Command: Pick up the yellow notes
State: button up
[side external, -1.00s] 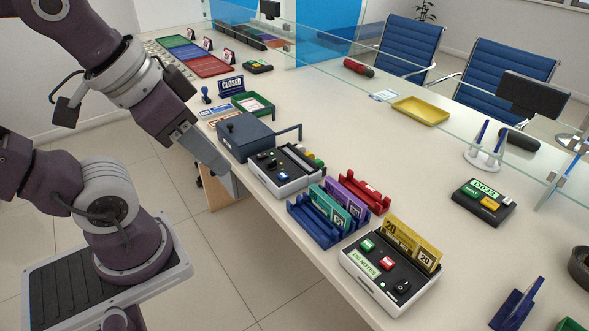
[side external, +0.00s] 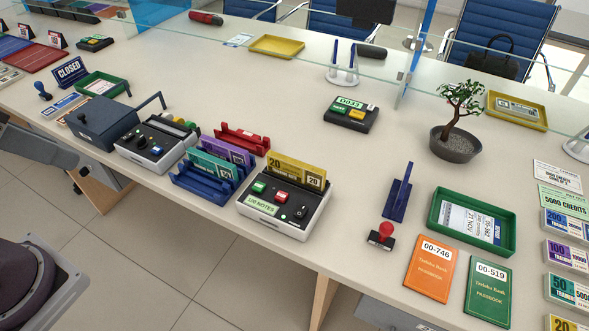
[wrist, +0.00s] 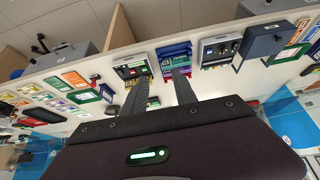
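The yellow notes (side external: 298,172), marked 20, stand upright in the slot at the back of a grey note machine (side external: 262,222) labelled 100 NOTES. The machine has green, red and black controls on top and also shows in the wrist view (wrist: 131,70). My gripper (wrist: 158,76) is open, with its two dark fingers apart and nothing between them. It is high above the counter and well away from the notes. In the side external view only a grey part of my arm shows at the left edge; my fingertips cannot be made out there.
A blue rack (side external: 205,190) with teal and purple notes stands just left of the machine, with a red rack (side external: 243,140) behind it. Another machine (side external: 150,152) is farther left. A blue stand (side external: 398,195) and red-handled stamp (side external: 382,238) are to the right. Glass runs along the back.

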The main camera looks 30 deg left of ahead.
jog(key=shift+o, duration=0.9)
